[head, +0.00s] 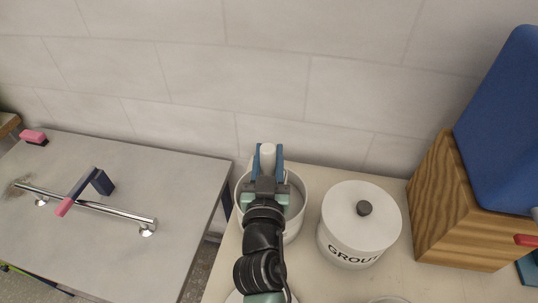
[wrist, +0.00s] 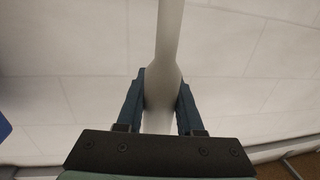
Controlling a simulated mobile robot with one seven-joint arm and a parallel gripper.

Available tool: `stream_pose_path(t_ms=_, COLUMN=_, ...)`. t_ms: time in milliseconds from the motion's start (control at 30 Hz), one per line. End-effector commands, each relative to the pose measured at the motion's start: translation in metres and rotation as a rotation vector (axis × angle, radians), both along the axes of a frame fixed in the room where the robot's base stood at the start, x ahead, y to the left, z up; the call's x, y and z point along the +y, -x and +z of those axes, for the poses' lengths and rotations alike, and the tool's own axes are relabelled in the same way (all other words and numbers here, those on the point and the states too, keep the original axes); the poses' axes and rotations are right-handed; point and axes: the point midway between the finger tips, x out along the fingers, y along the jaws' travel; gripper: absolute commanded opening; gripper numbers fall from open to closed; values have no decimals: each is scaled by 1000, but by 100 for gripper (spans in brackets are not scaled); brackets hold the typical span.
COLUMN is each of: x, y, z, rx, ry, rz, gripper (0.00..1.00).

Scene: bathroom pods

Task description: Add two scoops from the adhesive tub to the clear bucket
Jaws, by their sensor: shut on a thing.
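My gripper (head: 268,165) is shut on a smooth white handle (head: 268,153), which stands up between the blue fingers. In the wrist view the gripper (wrist: 162,105) has a finger on each side of the handle's wide part, and a thinner white shaft (wrist: 169,30) runs up out of the picture. The handle looks like a scoop's, but no scoop bowl shows. My gripper is over an open white round tub (head: 300,207), largely covered by my arm. Its label and contents cannot be made out. I cannot identify the clear bucket.
A lidded white canister marked GROUT (head: 361,228) stands just right of the tub. A wooden box (head: 450,215) with a blue object (head: 505,115) is at the right. A grey table (head: 120,165) at left bears a chrome bar (head: 110,209). A pale rim (head: 390,300) shows at the bottom edge.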

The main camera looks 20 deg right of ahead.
Motion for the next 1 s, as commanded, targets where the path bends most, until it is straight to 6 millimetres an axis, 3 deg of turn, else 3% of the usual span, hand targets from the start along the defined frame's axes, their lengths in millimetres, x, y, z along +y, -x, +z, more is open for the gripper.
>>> stream_pose_path(t_ms=33, x=0, y=0, z=9, rx=-2, ry=0, rz=0, gripper=0)
stream_pose_path(t_ms=500, x=0, y=0, z=45, rx=-1, ry=0, rz=0, gripper=0)
stream_pose_path(t_ms=1000, x=0, y=0, z=48, rx=-1, ry=0, rz=0, gripper=0)
